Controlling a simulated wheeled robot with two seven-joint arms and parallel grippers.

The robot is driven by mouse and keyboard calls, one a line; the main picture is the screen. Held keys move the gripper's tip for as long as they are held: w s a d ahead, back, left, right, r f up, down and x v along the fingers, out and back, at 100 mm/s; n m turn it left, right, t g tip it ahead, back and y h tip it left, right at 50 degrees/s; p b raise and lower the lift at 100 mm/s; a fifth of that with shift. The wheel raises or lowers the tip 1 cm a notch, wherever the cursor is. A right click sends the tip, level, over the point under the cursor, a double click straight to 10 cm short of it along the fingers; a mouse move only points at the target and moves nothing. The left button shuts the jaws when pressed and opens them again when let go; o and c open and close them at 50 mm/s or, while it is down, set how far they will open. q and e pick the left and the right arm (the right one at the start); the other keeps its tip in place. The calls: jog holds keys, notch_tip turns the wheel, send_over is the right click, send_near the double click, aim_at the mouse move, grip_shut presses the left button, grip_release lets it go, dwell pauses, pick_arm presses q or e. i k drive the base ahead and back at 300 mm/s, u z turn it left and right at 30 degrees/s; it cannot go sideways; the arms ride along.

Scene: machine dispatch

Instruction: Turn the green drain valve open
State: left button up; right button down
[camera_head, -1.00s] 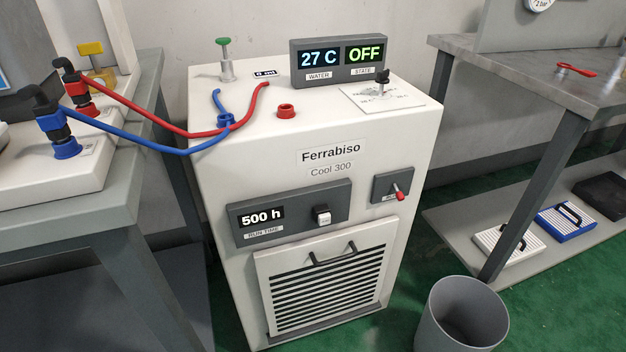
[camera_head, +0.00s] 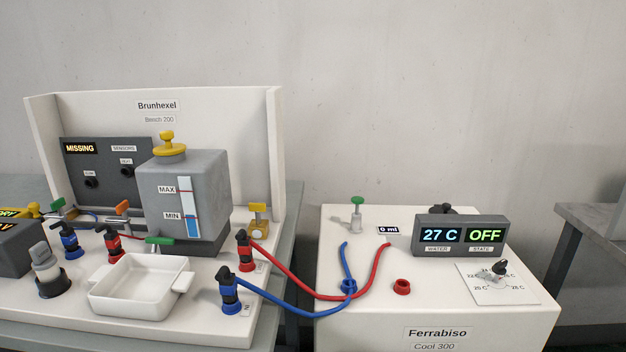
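Several green handles are in view, and no label shows which one is the drain valve. One flat green handle (camera_head: 160,240) sits low at the front of the grey tank (camera_head: 185,192), just behind the white tray. It lies roughly sideways. A second green handle (camera_head: 57,204) is at the left, by a blue hose. A green-topped knob (camera_head: 357,201) stands on a small post on the Ferrabiso chiller. The tank has a yellow cap and a level gauge with blue showing around the MIN mark. Neither of my grippers is in view.
The white tray (camera_head: 140,292) looks empty. Red couplings and blue couplings (camera_head: 231,292) stand around it, with hoses running to the chiller (camera_head: 440,306). Its display (camera_head: 460,236) reads 27 C and OFF. A sensor panel (camera_head: 100,165) reads MISSING. Another table (camera_head: 600,225) stands at the right.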

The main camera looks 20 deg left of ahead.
aim_at(151, 240)
jog(key=u, duration=2.95)
jog(key=k, duration=0.85)
jog(key=z, duration=0.75)
jog(key=i, duration=0.55)
